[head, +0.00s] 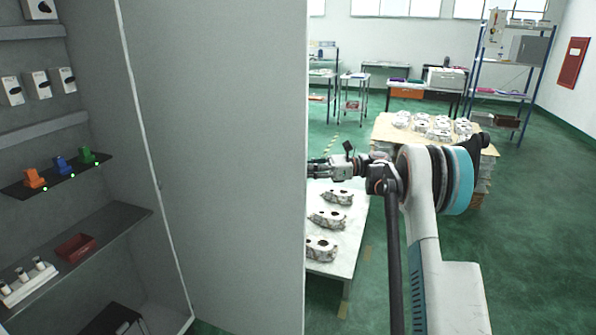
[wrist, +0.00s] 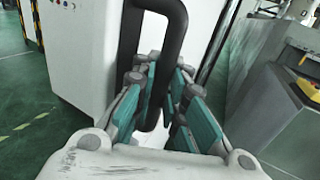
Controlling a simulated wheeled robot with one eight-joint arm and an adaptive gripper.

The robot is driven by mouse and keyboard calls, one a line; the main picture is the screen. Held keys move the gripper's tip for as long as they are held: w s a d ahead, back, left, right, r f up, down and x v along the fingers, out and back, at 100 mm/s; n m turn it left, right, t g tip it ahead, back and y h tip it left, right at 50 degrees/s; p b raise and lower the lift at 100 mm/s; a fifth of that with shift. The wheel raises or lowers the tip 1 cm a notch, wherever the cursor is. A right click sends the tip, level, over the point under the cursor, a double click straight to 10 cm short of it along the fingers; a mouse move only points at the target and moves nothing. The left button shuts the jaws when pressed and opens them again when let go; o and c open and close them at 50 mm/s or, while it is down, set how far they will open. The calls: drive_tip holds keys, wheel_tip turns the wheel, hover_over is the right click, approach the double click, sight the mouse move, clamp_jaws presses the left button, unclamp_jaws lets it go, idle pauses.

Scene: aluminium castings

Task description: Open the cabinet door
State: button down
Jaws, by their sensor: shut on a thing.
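The cabinet door (head: 215,165) is a tall grey panel in the middle of the head view. It stands open, with the cabinet (head: 85,130) interior showing to its left. My gripper (head: 318,170) is at the door's right edge, partly hidden behind it. In the wrist view, the teal-padded fingers of my gripper (wrist: 163,88) are shut around the black door handle (wrist: 172,45). The handle is a thick looped bar on a white face. The head view hides the handle behind the door.
Inside the cabinet, shelves hold orange, blue and green items (head: 60,165) and a red tray (head: 76,247). Beyond the door, a low table (head: 350,255) bears metal castings. A wooden-topped stack (head: 400,135) with more castings stands behind. Green floor is clear at right.

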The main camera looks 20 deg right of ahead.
drive_tip(key=shift+d, duration=0.2)
drive_tip(key=c, duration=1.8)
unclamp_jaws()
drive_tip(key=shift+r, duration=0.1)
drive_tip(key=shift+o, duration=1)
drive_tip(key=shift+s+d, duration=0.1)
drive_tip(key=v, duration=1.1)
drive_tip(key=shift+d, duration=0.4)
